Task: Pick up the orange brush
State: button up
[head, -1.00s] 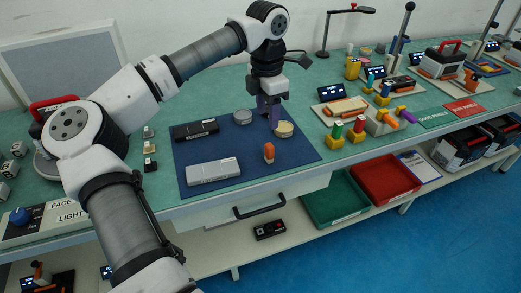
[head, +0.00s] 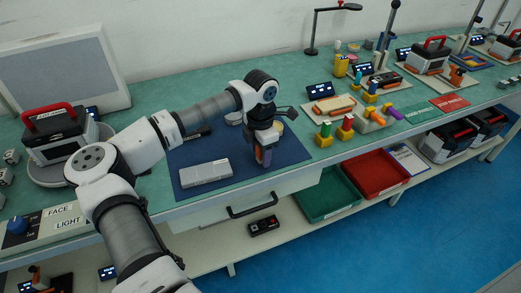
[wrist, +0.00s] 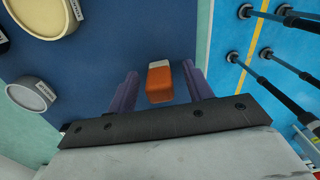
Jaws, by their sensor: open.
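The orange brush (wrist: 160,86), a small block with a pale end, is on the blue mat. In the wrist view it lies between the two purple fingers of my gripper (wrist: 160,80), with a visible gap on each side. In the head view my gripper (head: 263,159) points down over the front right part of the mat and hides most of the brush. My gripper is open and holds nothing.
The blue mat (head: 290,152) also bears a light grey case (head: 206,173) left of my gripper. In the wrist view a grey round tin (wrist: 30,95) and a cream round tin (wrist: 38,12) stand at left. A green tray (head: 325,197) is on the lower shelf.

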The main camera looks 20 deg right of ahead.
jog(key=shift+f, duration=0.3)
jog(key=c, duration=1.1)
